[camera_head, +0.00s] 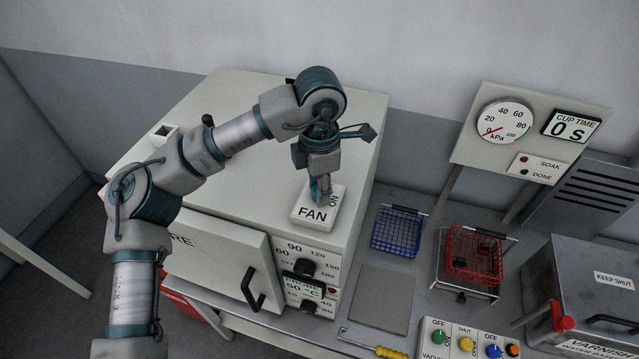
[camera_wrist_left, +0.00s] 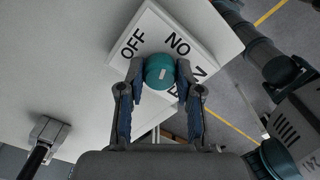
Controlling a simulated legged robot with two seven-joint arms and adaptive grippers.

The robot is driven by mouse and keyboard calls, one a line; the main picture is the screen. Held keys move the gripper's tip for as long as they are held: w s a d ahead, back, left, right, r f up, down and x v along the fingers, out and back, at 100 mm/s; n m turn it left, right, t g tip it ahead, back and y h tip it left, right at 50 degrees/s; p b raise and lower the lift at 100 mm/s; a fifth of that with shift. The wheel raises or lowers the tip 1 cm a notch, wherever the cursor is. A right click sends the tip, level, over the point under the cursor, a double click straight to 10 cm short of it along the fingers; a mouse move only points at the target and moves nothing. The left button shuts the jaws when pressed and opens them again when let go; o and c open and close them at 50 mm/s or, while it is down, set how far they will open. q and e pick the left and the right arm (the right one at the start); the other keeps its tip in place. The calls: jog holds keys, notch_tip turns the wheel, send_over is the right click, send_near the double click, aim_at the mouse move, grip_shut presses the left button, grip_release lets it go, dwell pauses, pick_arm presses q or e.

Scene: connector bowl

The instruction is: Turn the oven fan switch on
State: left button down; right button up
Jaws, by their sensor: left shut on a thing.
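The fan switch is a white box (camera_head: 313,217) labelled FAN on top of the pale oven (camera_head: 232,105); ON shows at its right side. In the left wrist view, the switch box (camera_wrist_left: 203,32) carries OFF and ON lettering around a round teal knob (camera_wrist_left: 160,72) with a small white mark. My left gripper (camera_head: 321,190) is over the box, pointing down. In the wrist view, its fingers (camera_wrist_left: 160,78) are shut on the knob, one on each side. The gripper hides the knob in the head view. My right gripper is not in view.
The oven front has a door handle (camera_head: 252,288) and black dials (camera_head: 305,267). To the right are a blue basket (camera_head: 397,231), a red basket (camera_head: 474,254), a gauge panel (camera_head: 520,135), a knobbed control box (camera_head: 466,341) and a metal tank (camera_head: 590,285).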

pick_arm(q)
jog(key=m, duration=0.4)
jog(key=shift+f+m+p, duration=0.15)
jog(key=shift+m+p, duration=0.2)
jog(key=shift+m, duration=0.05)
dwell(0.4)
jog(key=c, duration=0.8)
grip_release()
jog(key=shift+w, duration=0.1)
jog(key=shift+o, duration=0.2)
jog(key=shift+d, duration=0.1)
notch_tip(320, 180, up, 12)
jog(key=shift+w, duration=0.15)
